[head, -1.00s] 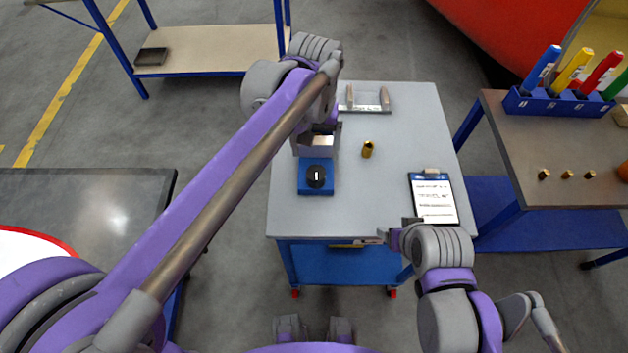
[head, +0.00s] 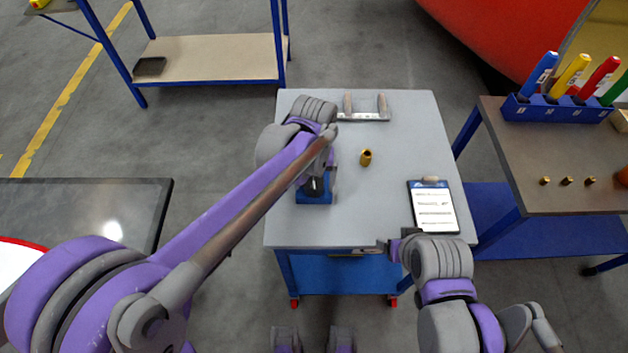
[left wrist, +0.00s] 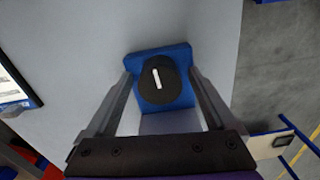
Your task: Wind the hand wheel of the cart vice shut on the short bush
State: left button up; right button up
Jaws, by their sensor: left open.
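The cart vice is on the grey cart top, with its blue end (head: 314,198) showing below my left arm. Its round black hand wheel with a white mark (left wrist: 158,84) faces the left wrist camera. My left gripper (left wrist: 160,74) is open, with one finger on each side of the wheel; I cannot tell whether they touch it. In the head view the left gripper (head: 318,182) is over the vice and hides most of it, including its jaws. A brass bush (head: 366,158) stands on the cart to the right of the vice. My right gripper (head: 388,247) is at the cart's front edge.
A clipboard (head: 433,207) lies at the cart's right side. A grey rack with two posts (head: 364,116) stands at the back. A side table (head: 540,190) on the right holds marker pens in a blue holder (head: 560,108) and small brass pieces (head: 567,181).

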pick_arm(q)
jog(key=c, duration=1.4)
jog(key=shift+o, duration=0.2)
jog(key=shift+m, duration=1)
jog(key=o, duration=1.4)
jog(key=shift+c, duration=0.2)
jog(key=shift+r, duration=0.1)
notch_tip(320, 180, up, 11)
